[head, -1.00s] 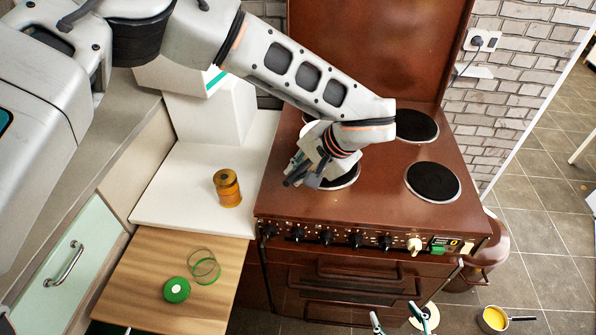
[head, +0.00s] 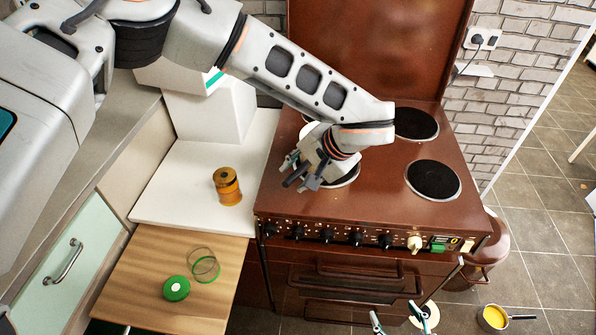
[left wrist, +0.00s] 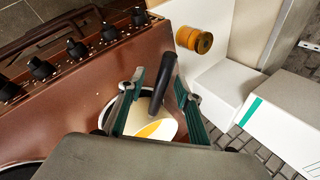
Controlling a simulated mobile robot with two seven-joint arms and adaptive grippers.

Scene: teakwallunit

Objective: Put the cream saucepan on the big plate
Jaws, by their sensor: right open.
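The cream saucepan (left wrist: 142,125), yellow inside, sits on the stove in the left wrist view, partly hidden by my gripper. Its black handle (left wrist: 163,85) stands between the fingers of my left gripper (left wrist: 158,95), with gaps showing. My left gripper (head: 302,173) is open over the stove's left side in the head view. A white part of the pan (head: 313,130) shows behind my wrist. My right gripper (head: 397,317) is open and empty at the bottom edge.
The brown stove (head: 385,205) has bare right burners. An amber jar (head: 228,187) stands on the white counter (head: 165,205). Another yellow-filled pan (head: 494,317) is at bottom right.

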